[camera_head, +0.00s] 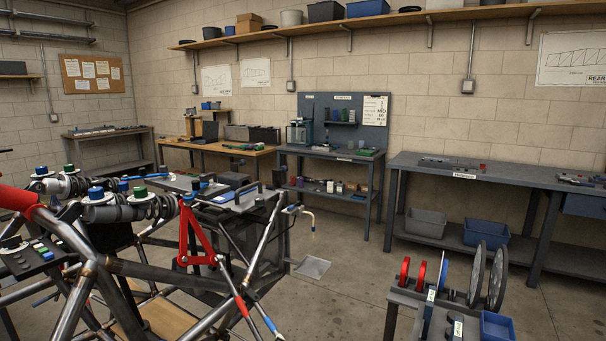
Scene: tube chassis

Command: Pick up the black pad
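I cannot single out the black pad with certainty. A dark flat block (233,180) lies on the grey bench top behind the tube chassis and could be it. A dark plate (28,258) with small white and blue parts on it sits at the left edge, by the chassis. The tube chassis (150,268) fills the lower left and hides part of the bench behind it. My gripper is not in view.
A red triangular arm (198,238) and shock absorbers (120,207) are on the chassis. A rack with wheels and discs (477,279) stands at the lower right. Workbenches (500,178) line the back wall. Open concrete floor (350,255) lies between chassis and rack.

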